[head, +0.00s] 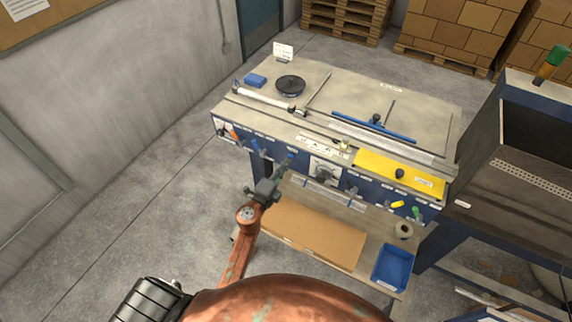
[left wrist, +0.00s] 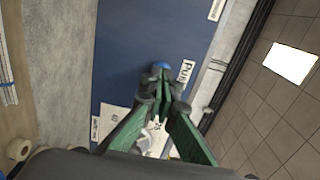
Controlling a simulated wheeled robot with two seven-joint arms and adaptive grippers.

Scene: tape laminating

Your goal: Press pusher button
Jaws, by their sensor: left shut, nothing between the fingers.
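The pusher button is a small round blue button (head: 291,155) on the dark blue front panel of the workbench (head: 390,192). In the left wrist view the blue button (left wrist: 160,65) shows just beyond the fingertips, beside a white label (left wrist: 186,72) whose lettering is only partly readable. My left gripper (head: 287,162) is shut and empty, its green fingers together and pointing at the panel. It also shows in the left wrist view (left wrist: 162,90), with its tips at the button's lower edge. I cannot tell whether they touch it. My right gripper is not in view.
The panel also carries an orange-handled tool (head: 233,132), a dial on a white plate (head: 324,174) and a yellow plate (head: 400,174) above. A lower shelf holds cardboard (head: 313,233) and a blue bin (head: 392,268). A dark machine (head: 520,150) stands right. Floor at left is clear.

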